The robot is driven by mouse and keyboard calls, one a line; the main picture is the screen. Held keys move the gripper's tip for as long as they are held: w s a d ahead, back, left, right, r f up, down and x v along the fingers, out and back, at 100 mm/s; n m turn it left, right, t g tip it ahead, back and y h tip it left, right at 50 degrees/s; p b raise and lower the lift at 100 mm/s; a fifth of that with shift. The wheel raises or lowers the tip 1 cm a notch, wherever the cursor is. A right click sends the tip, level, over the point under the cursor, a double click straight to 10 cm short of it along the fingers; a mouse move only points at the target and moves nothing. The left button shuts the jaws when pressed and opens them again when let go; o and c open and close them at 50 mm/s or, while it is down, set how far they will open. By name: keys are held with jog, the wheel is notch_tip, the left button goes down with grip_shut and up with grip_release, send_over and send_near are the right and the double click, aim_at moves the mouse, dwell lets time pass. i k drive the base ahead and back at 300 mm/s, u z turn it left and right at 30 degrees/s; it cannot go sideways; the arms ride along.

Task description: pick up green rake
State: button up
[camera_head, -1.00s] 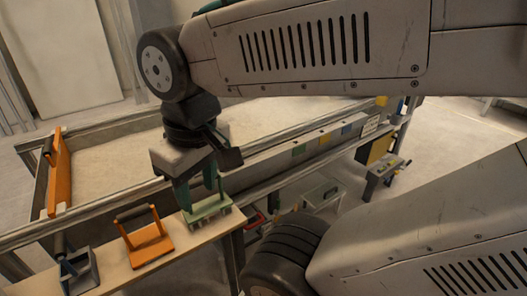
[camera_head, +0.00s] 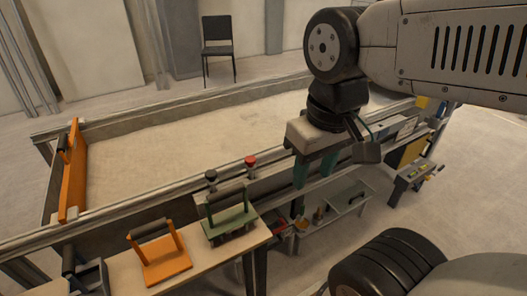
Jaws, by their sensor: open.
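The green rake (camera_head: 231,224) stands on the right end of the wooden shelf (camera_head: 212,262), its dark handle bar raised on two green posts above a flat green base. My gripper (camera_head: 315,173) points down to the right of the rake and higher in the picture. Its two green-tipped fingers are apart with nothing between them. The gripper is clear of the rake in the picture; the exact distance in depth I cannot tell.
An orange tool (camera_head: 165,260) sits left of the rake, with a grey tool (camera_head: 88,276) beyond it. A black knob (camera_head: 211,177) and a red knob (camera_head: 251,162) rise behind the rake. The sandbed (camera_head: 185,140) has an orange board (camera_head: 73,172) at left.

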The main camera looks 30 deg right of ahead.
aim_at(229, 222)
jog(key=z, duration=2.15)
jog(key=i, duration=1.65)
jog(key=u, duration=3.4)
